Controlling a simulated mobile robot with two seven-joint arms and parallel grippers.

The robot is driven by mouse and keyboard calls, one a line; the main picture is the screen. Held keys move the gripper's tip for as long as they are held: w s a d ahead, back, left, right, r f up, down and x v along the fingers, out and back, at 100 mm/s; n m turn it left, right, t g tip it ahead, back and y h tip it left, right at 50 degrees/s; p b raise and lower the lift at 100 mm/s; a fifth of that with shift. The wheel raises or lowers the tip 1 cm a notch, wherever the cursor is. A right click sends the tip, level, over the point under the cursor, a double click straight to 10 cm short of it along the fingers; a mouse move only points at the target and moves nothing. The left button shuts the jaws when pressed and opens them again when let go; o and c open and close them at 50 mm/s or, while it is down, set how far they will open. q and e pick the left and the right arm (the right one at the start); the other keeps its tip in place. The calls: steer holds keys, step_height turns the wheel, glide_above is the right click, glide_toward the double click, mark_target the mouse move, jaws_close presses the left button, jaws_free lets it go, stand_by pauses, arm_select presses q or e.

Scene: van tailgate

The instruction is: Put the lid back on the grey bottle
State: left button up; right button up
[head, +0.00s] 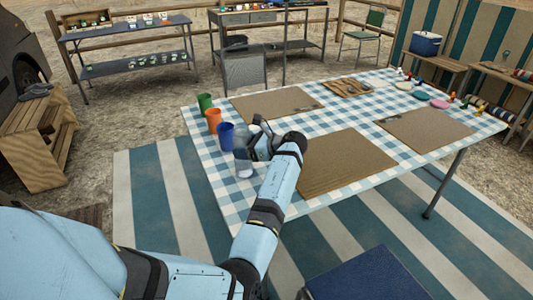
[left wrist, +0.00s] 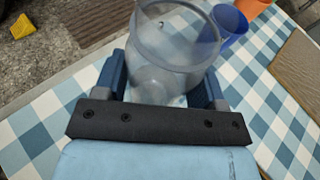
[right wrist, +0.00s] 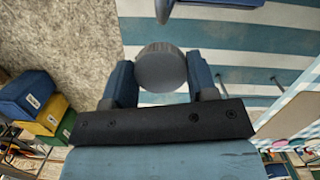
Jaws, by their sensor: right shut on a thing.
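The grey bottle (head: 242,163) is see-through and stands upright on the checked table near its left corner. In the left wrist view the bottle (left wrist: 176,45) shows an open, lidless mouth. My left gripper (head: 257,143) is low at the bottle, with its fingers on either side of it and looking open; whether they touch it is hard to see. My right gripper (right wrist: 162,82) is shut on the round grey lid (right wrist: 161,68), held between its fingertips. The right gripper and the lid do not show in the head view.
A green cup (head: 204,102), an orange cup (head: 213,120) and a blue cup (head: 226,136) stand in a row close behind the bottle. Brown mats (head: 345,163) lie on the checked table (head: 235,195). A dark blue seat (head: 368,276) stands in front.

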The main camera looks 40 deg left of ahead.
arm_select(q)
steer(key=c, duration=0.6)
steer(key=shift+r, duration=0.25)
arm_select(e)
steer(key=shift+r, duration=0.1)
